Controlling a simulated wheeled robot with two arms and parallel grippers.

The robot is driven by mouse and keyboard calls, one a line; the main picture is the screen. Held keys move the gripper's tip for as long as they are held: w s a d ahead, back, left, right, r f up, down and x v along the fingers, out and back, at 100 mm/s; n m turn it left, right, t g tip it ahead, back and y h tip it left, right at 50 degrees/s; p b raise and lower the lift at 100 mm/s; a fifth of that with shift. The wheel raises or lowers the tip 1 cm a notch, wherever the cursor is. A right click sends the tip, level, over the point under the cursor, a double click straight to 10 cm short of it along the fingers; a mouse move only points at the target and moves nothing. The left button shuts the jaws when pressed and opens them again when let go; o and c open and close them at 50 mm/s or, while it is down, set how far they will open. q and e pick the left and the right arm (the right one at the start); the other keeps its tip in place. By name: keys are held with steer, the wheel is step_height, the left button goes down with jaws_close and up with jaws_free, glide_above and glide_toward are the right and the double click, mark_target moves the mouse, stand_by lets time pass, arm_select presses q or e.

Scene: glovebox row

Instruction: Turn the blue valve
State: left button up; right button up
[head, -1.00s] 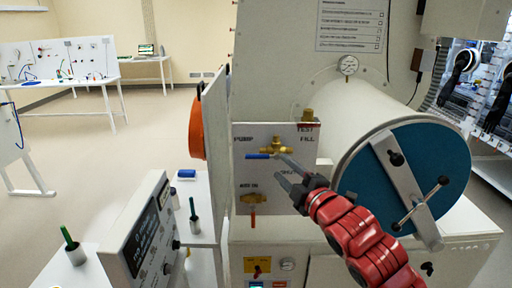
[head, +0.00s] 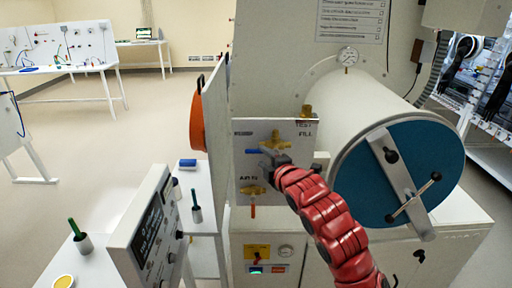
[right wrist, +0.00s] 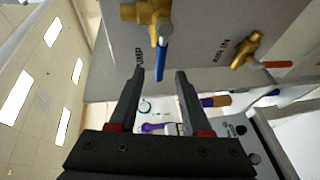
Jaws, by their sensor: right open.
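The blue valve is a brass body (head: 275,141) with a blue lever (head: 253,151) on the upright white panel (head: 245,175). The lever lies roughly level and points left in the head view. My right gripper (head: 268,157) is at the valve, and its dark jaws partly hide the valve's lower side. In the right wrist view the right gripper (right wrist: 158,74) is open. The blue lever's free end (right wrist: 160,62) shows between the two fingertips, with a gap on each side; I cannot tell any contact. My left gripper is out of view.
A second brass valve (head: 252,190) with a red-orange lever sits below on the panel. A brass fitting (head: 306,111) is at the panel's upper right. The large cylinder with a blue door (head: 390,190) stands right. A control box (head: 150,235) stands lower left.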

mark_target(256, 152)
steer(key=p+x, duration=0.1)
steer(key=x, duration=0.3)
steer(key=shift+w+a+p, duration=0.15)
steer(key=shift+w+p, duration=0.15)
steer(key=shift+w, duration=0.05)
steer(key=shift+w+a+f, duration=0.25)
steer(key=shift+w, duration=0.35)
jaws_close()
stand_by(0.8)
